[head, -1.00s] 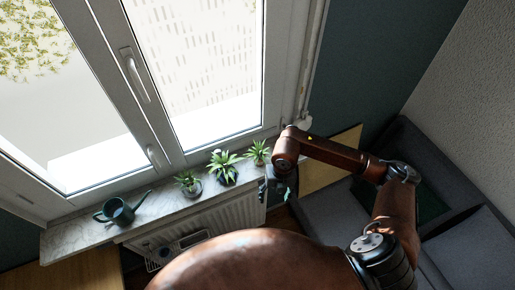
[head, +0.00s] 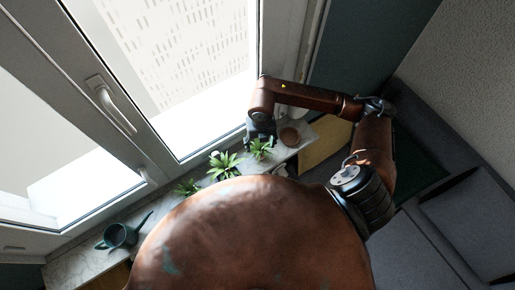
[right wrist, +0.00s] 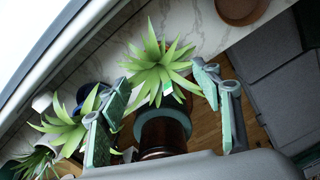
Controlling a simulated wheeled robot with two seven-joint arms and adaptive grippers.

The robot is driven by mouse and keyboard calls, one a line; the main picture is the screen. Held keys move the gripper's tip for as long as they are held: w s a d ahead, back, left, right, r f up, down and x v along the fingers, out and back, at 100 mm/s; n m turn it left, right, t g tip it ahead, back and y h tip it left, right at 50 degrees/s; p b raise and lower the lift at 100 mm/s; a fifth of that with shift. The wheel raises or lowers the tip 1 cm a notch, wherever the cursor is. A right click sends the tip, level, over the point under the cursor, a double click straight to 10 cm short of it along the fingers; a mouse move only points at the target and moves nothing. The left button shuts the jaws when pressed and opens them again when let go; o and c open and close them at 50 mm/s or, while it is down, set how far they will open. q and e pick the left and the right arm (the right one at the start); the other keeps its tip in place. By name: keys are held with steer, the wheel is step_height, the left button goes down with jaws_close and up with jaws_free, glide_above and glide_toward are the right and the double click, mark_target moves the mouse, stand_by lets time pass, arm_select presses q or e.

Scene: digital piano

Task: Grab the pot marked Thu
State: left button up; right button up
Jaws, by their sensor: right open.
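Several green spiky plants stand in a row on the marble windowsill (head: 75,265): one at the left (head: 188,188), one in the middle (head: 224,165) and one at the right (head: 260,149). No marking on their pots is legible. My right gripper (head: 261,138) is at the rightmost plant, pointing down. In the right wrist view my open right gripper (right wrist: 161,86) has its two fingers on either side of a plant's leaves (right wrist: 158,66). The pot under these leaves is mostly hidden. Another plant (right wrist: 68,127) is outside the left finger. My left gripper is not in view.
A round terracotta pot or dish (head: 290,136) sits on the sill to the right of the plants; it also shows in the right wrist view (right wrist: 240,10). A dark teal watering can (head: 118,236) stands at the sill's left end. The window (head: 170,80) rises behind. A grey sofa (head: 465,215) is at the right.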

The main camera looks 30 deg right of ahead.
mark_target(260, 151)
steer(key=shift+s+f, duration=0.2)
steer(key=shift+f, duration=0.2)
steer(key=f, duration=0.2)
steer(key=w+f+p, duration=0.1)
steer(key=f, duration=0.1)
steer(key=shift+d+f, duration=0.1)
steer(key=shift+f, duration=0.3)
steer(key=shift+s+f, duration=0.25)
steer(key=shift+f, duration=0.05)
steer(key=shift+w, duration=0.1)
steer(key=shift+w+f, duration=0.1)
steer(key=c, duration=1.4)
